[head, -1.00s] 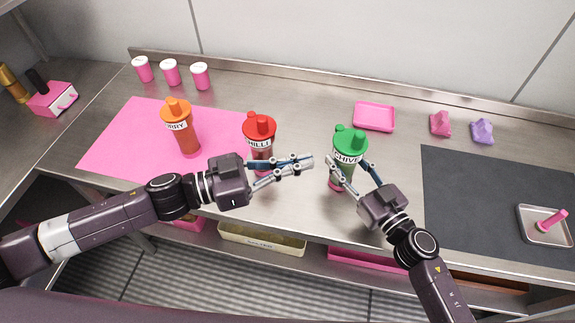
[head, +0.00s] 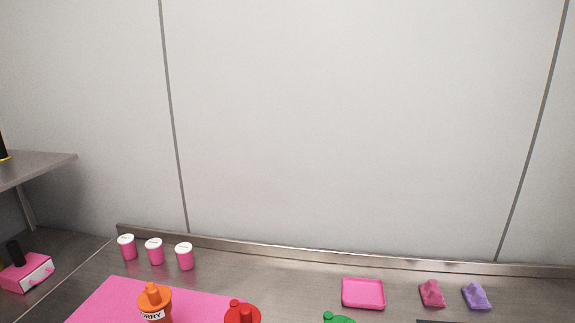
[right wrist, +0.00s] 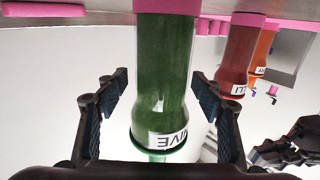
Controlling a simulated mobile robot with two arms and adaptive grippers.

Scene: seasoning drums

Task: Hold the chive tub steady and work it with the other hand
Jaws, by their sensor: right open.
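The chive tub (right wrist: 162,75) is a see-through tub of green flakes with a green cap and a white label. It appears cap-down in the right wrist view, and only the top of its green cap (head: 338,319) shows at the bottom edge of the head view. My right gripper (right wrist: 158,78) is open, with one finger on each side of the tub and visible gaps to it. Part of my left gripper (right wrist: 285,148) shows at the right edge of the right wrist view, apart from the tub; its jaw opening is unclear. The head view shows neither gripper.
A red chilli tub (head: 242,314) and an orange curry tub (head: 155,303) stand left of the chive tub, the orange one on a pink mat (head: 105,303). Behind are white-lidded pink pots (head: 155,252), a pink tray (head: 363,294), and pink (head: 432,294) and purple (head: 476,297) lumps.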

